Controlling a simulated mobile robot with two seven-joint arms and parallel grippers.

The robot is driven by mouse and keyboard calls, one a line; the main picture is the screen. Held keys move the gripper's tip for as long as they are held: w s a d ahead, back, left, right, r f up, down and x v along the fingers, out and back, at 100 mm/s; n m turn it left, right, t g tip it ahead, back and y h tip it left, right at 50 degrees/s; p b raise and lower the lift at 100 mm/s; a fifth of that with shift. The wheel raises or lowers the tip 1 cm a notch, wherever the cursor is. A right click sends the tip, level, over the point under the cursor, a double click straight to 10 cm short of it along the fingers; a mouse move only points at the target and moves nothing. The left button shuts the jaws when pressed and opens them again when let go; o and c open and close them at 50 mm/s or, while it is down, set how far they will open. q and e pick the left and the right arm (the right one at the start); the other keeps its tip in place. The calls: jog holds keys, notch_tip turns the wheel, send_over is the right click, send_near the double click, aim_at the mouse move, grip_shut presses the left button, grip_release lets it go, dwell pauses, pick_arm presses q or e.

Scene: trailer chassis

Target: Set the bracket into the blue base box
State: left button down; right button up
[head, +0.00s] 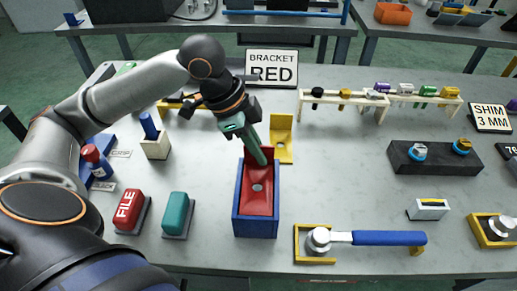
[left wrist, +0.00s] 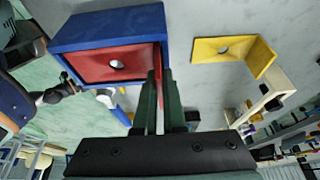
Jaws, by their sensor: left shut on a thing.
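The red bracket (head: 257,198) is inside the blue base box (head: 256,228), near the middle of the table. Its flat part with a round hole faces up between the box walls. In the left wrist view the bracket (left wrist: 118,63) also shows inside the box (left wrist: 110,25). My left gripper (head: 262,158) reaches down at the box's far side, its green fingers shut on the bracket's upright flange. The fingers hide part of the flange. I cannot tell whether the bracket rests fully on the box floor. My right gripper is not in view.
A yellow bracket (head: 284,150) stands just behind the box. A sign (head: 271,67) reads "BRACKET RED". A blue-handled tool (head: 390,238) lies at front right. Red (head: 128,206) and teal (head: 175,210) blocks stand at left. A rack (head: 420,100) is at back right.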

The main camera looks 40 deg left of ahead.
pick_arm(q)
jog(key=c, duration=1.4)
grip_release()
jog(key=shift+f, duration=0.1)
jog(key=shift+c, duration=0.2)
jog(key=o, duration=0.4)
jog(key=shift+o, duration=0.2)
jog(key=shift+r, duration=0.25)
jog(key=p+v, duration=0.2)
jog(key=v, duration=1)
jog(key=shift+d, duration=0.1)
